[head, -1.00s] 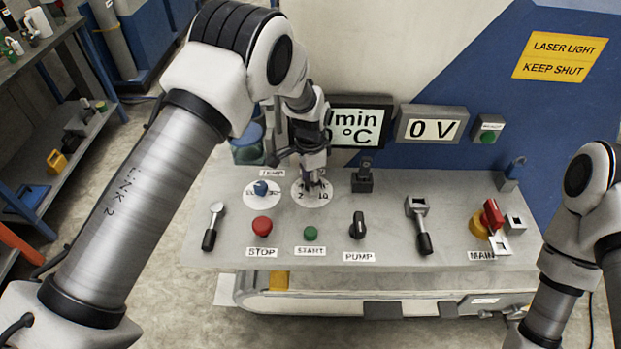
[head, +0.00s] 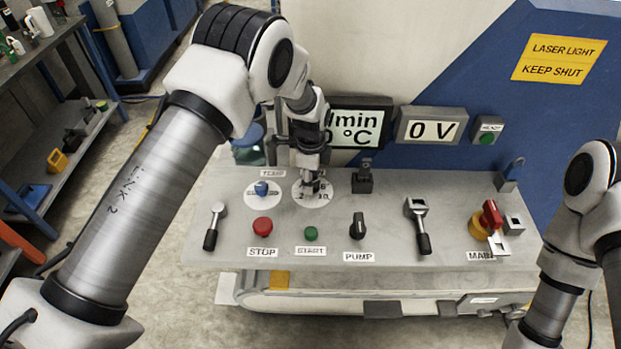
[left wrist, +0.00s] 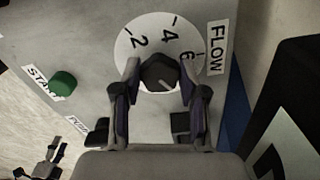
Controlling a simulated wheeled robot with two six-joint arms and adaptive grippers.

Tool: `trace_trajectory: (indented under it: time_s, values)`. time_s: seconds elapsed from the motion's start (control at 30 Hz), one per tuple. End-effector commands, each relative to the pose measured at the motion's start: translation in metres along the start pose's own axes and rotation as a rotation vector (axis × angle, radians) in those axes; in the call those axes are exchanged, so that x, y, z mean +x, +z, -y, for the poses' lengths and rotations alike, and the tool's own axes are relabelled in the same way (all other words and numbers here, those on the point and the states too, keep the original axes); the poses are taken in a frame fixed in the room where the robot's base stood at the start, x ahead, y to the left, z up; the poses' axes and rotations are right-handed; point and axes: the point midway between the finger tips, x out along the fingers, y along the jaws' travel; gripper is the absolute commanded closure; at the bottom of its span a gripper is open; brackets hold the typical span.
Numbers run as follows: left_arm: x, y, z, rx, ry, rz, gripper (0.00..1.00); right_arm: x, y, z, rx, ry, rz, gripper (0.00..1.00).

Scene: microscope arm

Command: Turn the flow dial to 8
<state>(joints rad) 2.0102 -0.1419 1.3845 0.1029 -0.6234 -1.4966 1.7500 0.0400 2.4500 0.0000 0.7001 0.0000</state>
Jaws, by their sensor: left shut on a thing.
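The flow dial is a black knob (left wrist: 160,73) on a round white scale (left wrist: 126,50) labelled FLOW. In the left wrist view 2, 4 and 6 are readable, and the rest of the scale is hidden by fingers and knob. A pale line on the knob points to the lower right, past the 6 side; its exact number cannot be read. My left gripper (left wrist: 159,68) is shut on the knob, one finger on each side. In the head view the left gripper (head: 311,188) comes down over the scale (head: 300,203).
The blue TEMP knob (head: 261,188) is just left. The red STOP button (head: 262,227), green START button (head: 311,233) and PUMP switch (head: 357,226) are in front. A black toggle (head: 363,178) stands close on the right. A display (head: 360,125) rises behind, partly covered by my arm.

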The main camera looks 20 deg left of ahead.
Motion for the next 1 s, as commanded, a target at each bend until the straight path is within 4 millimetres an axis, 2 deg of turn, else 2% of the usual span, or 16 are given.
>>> trace_trajectory:
  time_s: [0.43,0.47,0.5,0.53,0.87,1.0]
  values:
    - [0.004,0.0,-0.003,0.012,0.01,0.001,0.93,0.001,0.0,0.0,0.0,0.0,0.0,0.52]
    - [0.004,0.0,-0.003,0.012,0.01,0.001,0.51,0.001,0.0,0.0,0.0,0.0,0.0,0.52]
    - [0.004,0.0,-0.003,0.012,0.01,0.001,0.37,0.001,0.0,0.0,0.0,0.0,0.0,0.52]
    - [0.004,0.0,-0.003,0.012,0.009,0.001,0.33,0.001,0.0,0.0,0.0,0.0,0.0,0.52]
    - [-0.002,0.0,-0.001,0.011,0.002,0.0,0.33,0.0,0.0,0.0,0.0,0.0,0.0,0.52]
    - [-0.021,0.0,0.0,0.011,-0.001,0.0,0.33,0.0,0.0,0.0,0.0,0.0,0.0,0.52]
